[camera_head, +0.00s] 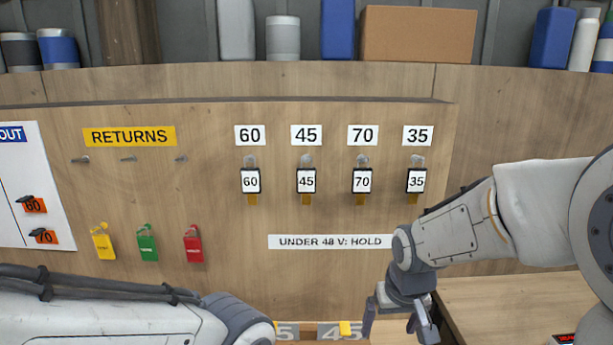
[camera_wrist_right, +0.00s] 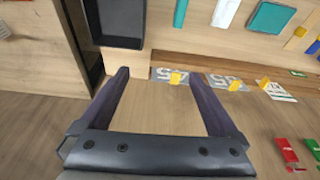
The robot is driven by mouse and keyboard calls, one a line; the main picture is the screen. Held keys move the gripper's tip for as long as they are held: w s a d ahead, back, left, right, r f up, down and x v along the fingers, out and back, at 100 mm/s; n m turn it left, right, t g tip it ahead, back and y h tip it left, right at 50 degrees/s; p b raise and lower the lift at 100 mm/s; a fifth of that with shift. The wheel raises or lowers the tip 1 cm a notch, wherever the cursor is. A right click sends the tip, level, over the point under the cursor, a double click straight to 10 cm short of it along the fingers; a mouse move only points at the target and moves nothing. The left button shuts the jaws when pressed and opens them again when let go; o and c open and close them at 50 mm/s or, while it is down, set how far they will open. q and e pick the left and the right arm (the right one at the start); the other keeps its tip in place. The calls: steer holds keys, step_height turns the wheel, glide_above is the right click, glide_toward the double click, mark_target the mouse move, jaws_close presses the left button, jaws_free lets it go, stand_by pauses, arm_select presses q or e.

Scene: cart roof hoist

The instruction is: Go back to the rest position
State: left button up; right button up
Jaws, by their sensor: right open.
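My right gripper (camera_head: 400,318) is open in the head view, low and right of centre, in front of the wooden board. In the right wrist view my right gripper (camera_wrist_right: 165,95) has its two dark fingers spread wide with nothing between them but a bare wooden surface. My left arm comes in along the bottom left of the head view; its gripper is outside the picture.
The wooden board (camera_head: 215,215) carries hung tags such as the 60 tag (camera_head: 250,181) and the 35 tag (camera_head: 416,181). Yellow, green and red tags (camera_head: 193,245) hang at left. A dark tray (camera_wrist_right: 112,22) lies beyond the right gripper in the wrist view.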

steer(key=s+d+f, duration=0.3)
steer(key=s+f, duration=0.3)
steer(key=s, duration=0.2)
steer(key=s+a+r+n+g+y+b, duration=0.1)
steer(key=s+a+n+g+b, duration=0.2)
steer(key=s+a, duration=1)
steer(key=a+n+b, duration=0.1)
steer(key=n+b, duration=0.1)
steer(key=n, duration=0.1)
steer(key=shift+r+n, duration=0.35)
steer(key=shift+n, duration=0.05)
